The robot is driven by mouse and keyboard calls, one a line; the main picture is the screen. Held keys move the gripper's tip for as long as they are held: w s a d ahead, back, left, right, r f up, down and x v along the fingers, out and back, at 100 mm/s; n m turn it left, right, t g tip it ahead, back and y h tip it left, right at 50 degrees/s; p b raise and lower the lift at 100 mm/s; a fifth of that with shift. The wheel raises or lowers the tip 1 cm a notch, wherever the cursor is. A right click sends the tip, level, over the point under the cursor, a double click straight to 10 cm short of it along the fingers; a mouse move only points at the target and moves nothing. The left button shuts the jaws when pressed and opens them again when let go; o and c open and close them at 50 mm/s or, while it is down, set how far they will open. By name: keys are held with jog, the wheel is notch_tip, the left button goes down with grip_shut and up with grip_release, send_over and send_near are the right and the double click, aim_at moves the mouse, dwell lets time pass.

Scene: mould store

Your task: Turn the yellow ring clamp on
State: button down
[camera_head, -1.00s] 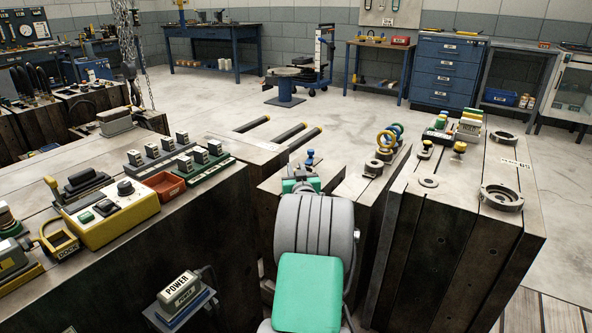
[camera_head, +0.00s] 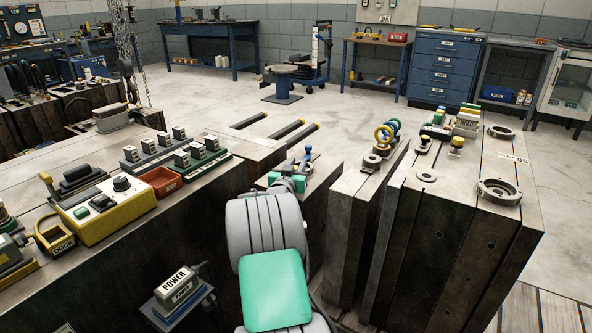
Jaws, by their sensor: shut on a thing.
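A yellow ring (camera_head: 384,134) stands upright on a grey round base on top of the middle mould block, with blue rings (camera_head: 394,127) close behind it. This yellow ring looks like the clamp; whether it is on or off is too small to tell. My arm's grey and green links rise from the bottom centre. My gripper (camera_head: 290,176) is mostly hidden beyond them, over the block left of the ring's block. It is clearly apart from the yellow ring. A small blue-topped piece (camera_head: 308,151) shows just beyond it; I cannot tell whether they touch.
Yellow-topped knobs (camera_head: 457,143) and grey flange rings (camera_head: 499,190) sit on the right block. A yellow control box (camera_head: 107,215) and a red tray (camera_head: 160,181) lie on the left bench. A power box (camera_head: 178,285) stands low in front. Narrow gaps separate the blocks.

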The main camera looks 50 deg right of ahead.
jog(key=shift+s+m+g+h+b, duration=0.1)
jog(key=shift+m+g+h+b, duration=0.4)
jog(key=shift+g, duration=0.4)
jog(key=c, duration=1.2)
grip_release()
jog(key=p+v, duration=0.2)
jog(key=v, duration=0.5)
jog(key=shift+a+r+p, duration=0.15)
jog(key=shift+p, duration=0.2)
jog(key=shift+s+a, duration=0.15)
jog(key=shift+a, duration=0.05)
